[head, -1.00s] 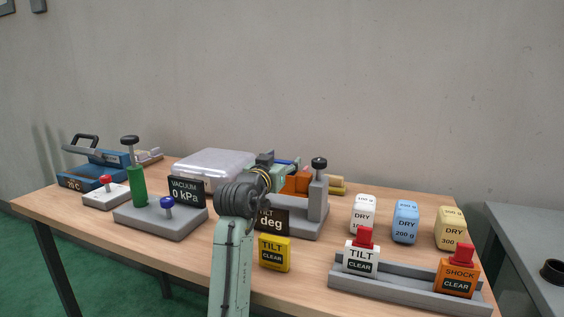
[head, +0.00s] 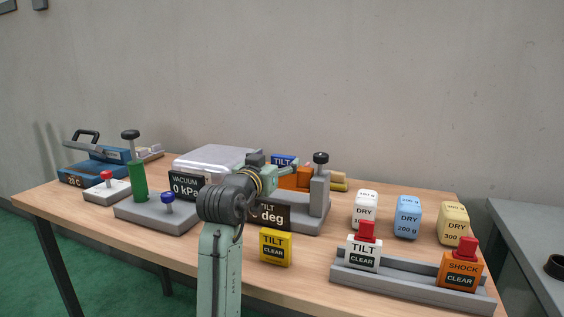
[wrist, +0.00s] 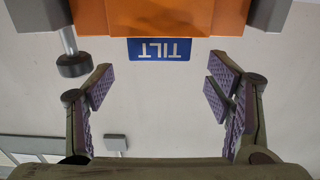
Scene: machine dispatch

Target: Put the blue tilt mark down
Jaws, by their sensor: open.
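The blue tilt mark (head: 284,160) shows its white TILT lettering at the orange block (head: 296,180) in the middle of the table. In the wrist view the mark (wrist: 159,49) appears upside down, right against the orange block's edge. My gripper (wrist: 160,80) is open and empty, its two purple-padded fingers wide apart. The mark lies beyond and between the fingertips, with no finger touching it. In the head view my wrist hides part of the grey tilt stand (head: 320,200) and its dark deg display (head: 272,216).
A black-knobbed post (head: 320,160) stands right of the orange block. A clear-lidded box (head: 215,160) is behind left. A yellow TILT CLEAR block (head: 275,247) is in front. A grey rail (head: 410,283) holds white and orange blocks. Dry weights (head: 408,218) stand behind it.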

